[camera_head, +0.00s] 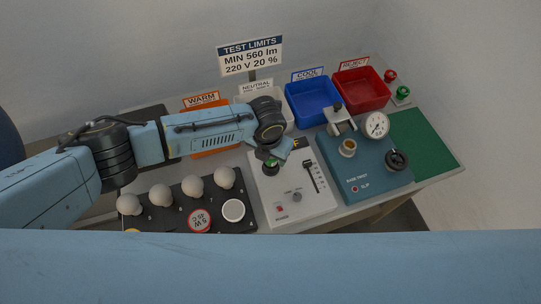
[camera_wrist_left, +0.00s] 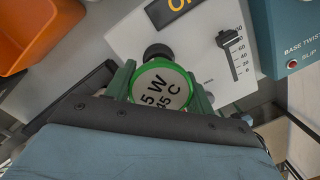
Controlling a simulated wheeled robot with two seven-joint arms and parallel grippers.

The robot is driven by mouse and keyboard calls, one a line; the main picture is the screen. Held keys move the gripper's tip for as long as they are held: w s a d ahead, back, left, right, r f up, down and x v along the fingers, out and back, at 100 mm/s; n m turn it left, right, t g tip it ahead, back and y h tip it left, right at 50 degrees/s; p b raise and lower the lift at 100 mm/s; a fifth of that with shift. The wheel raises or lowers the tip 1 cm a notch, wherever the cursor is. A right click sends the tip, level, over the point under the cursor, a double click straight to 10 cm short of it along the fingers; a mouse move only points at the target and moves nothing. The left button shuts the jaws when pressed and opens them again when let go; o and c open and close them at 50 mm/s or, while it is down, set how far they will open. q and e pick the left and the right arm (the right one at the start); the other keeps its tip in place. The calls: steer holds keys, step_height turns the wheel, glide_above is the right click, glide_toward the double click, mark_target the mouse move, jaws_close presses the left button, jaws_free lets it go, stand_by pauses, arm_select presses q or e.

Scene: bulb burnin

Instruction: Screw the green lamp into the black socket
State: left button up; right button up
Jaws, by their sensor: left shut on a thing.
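My left gripper (camera_head: 271,162) is above the white test box, shut on the green lamp. In the left wrist view the lamp (camera_wrist_left: 162,88) shows its round face with a green rim and the print "5 W 45 C", between the fingers. In the head view only a bit of green shows below the gripper. A black round part (camera_wrist_left: 157,51), which looks like the black socket, shows just past the lamp's rim on the white box (camera_wrist_left: 125,42). I cannot tell whether lamp and socket touch. My right gripper is not in view.
A dark tray (camera_head: 178,222) with several white bulbs and round lamps stands at the left. A teal base-twist tester (camera_head: 372,178) stands right of the white box. Orange, white, blue (camera_head: 312,100) and red (camera_head: 361,90) bins line the back. A green mat (camera_head: 432,145) lies at the right.

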arm_select(q)
steer(key=m+b, duration=0.1)
steer(key=m, duration=0.1)
steer(key=m+b, duration=0.1)
steer(key=m, duration=0.2)
steer(key=shift+w+d+m+h+b, duration=0.1)
steer(key=shift+w+m+h+b, duration=0.2)
steer(key=shift+b, duration=0.1)
steer(key=m+b, duration=0.2)
steer(key=b, duration=0.4)
steer(key=shift+g, duration=0.3)
steer(key=shift+s+r, duration=0.1)
steer(key=shift+r, duration=0.05)
steer(key=o, duration=0.8)
steer(key=shift+o, duration=0.2)
steer(key=shift+s, duration=0.1)
